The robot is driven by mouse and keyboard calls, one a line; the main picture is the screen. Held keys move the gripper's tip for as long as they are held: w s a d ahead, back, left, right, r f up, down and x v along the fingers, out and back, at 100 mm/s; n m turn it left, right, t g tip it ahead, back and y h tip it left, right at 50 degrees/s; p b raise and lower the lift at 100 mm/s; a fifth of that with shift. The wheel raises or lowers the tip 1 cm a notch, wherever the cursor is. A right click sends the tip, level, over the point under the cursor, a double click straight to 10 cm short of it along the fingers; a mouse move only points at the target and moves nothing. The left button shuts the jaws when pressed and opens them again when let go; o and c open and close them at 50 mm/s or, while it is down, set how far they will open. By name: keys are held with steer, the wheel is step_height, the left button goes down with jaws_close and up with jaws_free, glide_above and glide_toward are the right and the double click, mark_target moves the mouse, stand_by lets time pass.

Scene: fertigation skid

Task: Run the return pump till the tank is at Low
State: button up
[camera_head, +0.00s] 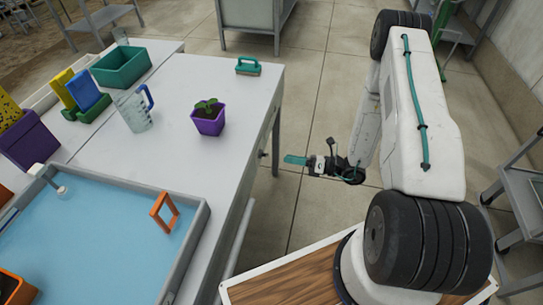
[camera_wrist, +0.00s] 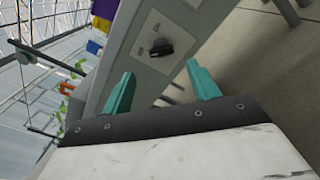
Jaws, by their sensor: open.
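My gripper (camera_head: 292,160) is off the right side of the bench in the head view. In the wrist view its two teal fingers (camera_wrist: 159,72) are apart with nothing between them. Beyond the fingertips is a black knob (camera_wrist: 161,48) on a light plate (camera_wrist: 140,42) on the bench side, with small marks around it too small to read. The gripper is apart from the knob. A shallow grey-rimmed tank (camera_head: 120,181) of blue water lies at lower left in the head view. An orange frame (camera_head: 164,212) stands at its right side. I cannot read any level mark.
On the bench (camera_head: 188,82) stand a purple potted plant (camera_head: 208,122), a clear jug (camera_head: 134,108), a green bin (camera_head: 120,66), a teal-handled brush (camera_head: 248,67) and blue and yellow items. The floor right of the bench is clear near the gripper. A grey cart stands far right.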

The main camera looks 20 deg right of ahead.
mark_target(267, 155)
steer(key=x, duration=0.7)
steer(key=shift+w+a+f, duration=0.15)
steer(key=shift+w+a, duration=0.05)
steer(key=shift+a, duration=0.05)
steer(key=shift+c, duration=0.3)
steer(key=c, duration=0.9)
